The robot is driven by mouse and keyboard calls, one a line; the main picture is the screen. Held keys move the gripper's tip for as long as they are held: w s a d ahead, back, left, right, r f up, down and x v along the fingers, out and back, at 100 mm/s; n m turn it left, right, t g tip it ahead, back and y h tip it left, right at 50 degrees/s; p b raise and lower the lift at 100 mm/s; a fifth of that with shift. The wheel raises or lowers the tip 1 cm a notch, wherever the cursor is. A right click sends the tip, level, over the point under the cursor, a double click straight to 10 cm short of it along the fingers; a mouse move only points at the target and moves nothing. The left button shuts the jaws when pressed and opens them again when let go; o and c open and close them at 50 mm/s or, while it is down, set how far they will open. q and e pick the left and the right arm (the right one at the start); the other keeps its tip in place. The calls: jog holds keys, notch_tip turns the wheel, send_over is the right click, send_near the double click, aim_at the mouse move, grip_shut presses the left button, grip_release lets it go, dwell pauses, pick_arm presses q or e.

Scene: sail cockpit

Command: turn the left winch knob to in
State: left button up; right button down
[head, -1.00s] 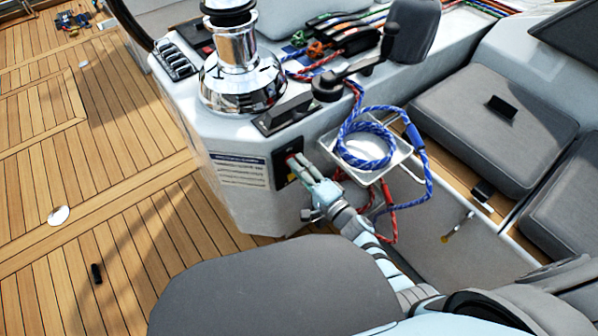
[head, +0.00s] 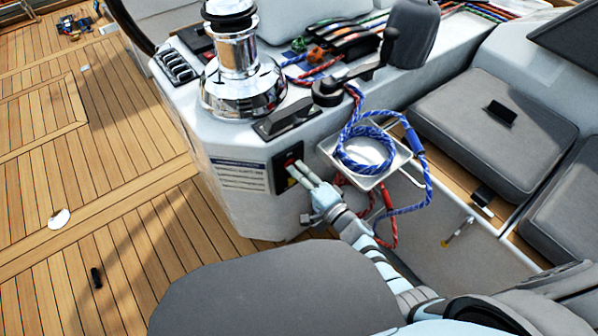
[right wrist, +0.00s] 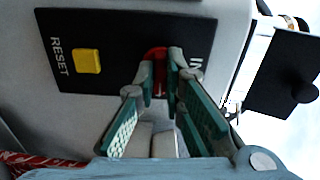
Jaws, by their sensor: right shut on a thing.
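The left winch knob (right wrist: 156,54) is red and sits on a black panel (right wrist: 112,40) marked RESET and IN. The panel (head: 281,184) also shows in the head view, on the front face of the white console below the chrome winch. My right gripper (right wrist: 160,72) is shut on the knob, with a fingertip on each side of it. In the head view my right gripper (head: 297,170) reaches the panel from the lower right. The fingers hide part of the knob and some of the panel's marking. My left gripper is not in view.
A yellow button (right wrist: 87,61) is beside the word RESET. A tray (head: 398,156) with a coiled blue rope (head: 365,150) hangs right of the panel. A grey seat (head: 280,290) is below the arm.

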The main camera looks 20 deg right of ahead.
jog(key=n+p, duration=0.1)
jog(key=n, duration=1.6)
dwell(0.5)
jog(key=c, duration=1.7)
grip_release()
jog(key=v, duration=1.2)
